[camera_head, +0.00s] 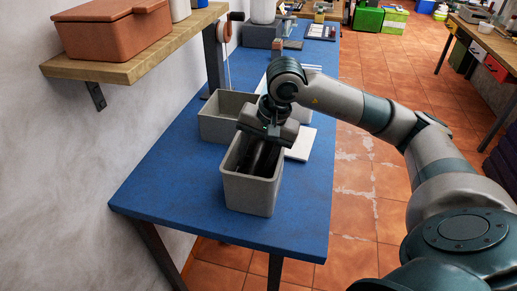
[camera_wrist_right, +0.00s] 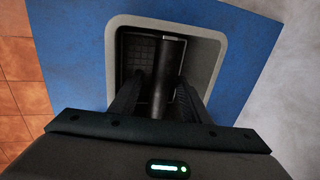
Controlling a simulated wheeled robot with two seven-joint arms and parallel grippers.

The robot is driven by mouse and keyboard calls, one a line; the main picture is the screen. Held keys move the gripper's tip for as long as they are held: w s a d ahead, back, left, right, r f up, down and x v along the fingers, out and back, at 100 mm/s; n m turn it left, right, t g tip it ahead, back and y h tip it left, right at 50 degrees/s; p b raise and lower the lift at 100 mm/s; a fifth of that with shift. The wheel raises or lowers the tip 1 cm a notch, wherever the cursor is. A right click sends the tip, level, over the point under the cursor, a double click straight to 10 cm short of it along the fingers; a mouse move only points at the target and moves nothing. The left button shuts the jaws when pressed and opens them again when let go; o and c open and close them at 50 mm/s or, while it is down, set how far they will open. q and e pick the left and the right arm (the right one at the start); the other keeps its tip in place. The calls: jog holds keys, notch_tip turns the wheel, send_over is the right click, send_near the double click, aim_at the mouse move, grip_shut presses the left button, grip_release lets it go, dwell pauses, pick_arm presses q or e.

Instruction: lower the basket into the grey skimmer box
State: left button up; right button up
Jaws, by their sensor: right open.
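The grey skimmer box (camera_head: 250,195) stands upright near the front of the blue table. In the right wrist view its pale rim (camera_wrist_right: 214,62) surrounds a dark basket (camera_wrist_right: 140,50), which sits down inside the box. A slim upright grey handle (camera_wrist_right: 162,75) rises from the basket. My right gripper (camera_head: 260,155) reaches down into the box from above. In the wrist view its two fingers (camera_wrist_right: 159,85) stand apart, one on each side of the handle, and do not appear to grip it. The basket's bottom is hidden. My left gripper is not in view.
Another grey open box (camera_head: 216,128) stands behind the skimmer box. A white flat piece (camera_head: 301,146) lies beside it to the right. A wooden shelf (camera_head: 150,60) with a terracotta lidded box (camera_head: 115,35) overhangs at the left. The blue table's front (camera_head: 180,200) is clear.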

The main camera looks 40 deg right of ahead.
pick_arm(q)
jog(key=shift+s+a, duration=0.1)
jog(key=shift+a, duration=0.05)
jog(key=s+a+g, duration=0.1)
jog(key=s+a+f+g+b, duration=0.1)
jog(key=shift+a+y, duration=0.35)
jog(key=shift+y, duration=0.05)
pick_arm(e)
jog(key=v, duration=1.7)
jog(key=shift+r, duration=0.2)
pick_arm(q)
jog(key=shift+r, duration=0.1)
pick_arm(e)
jog(key=shift+s, duration=0.15)
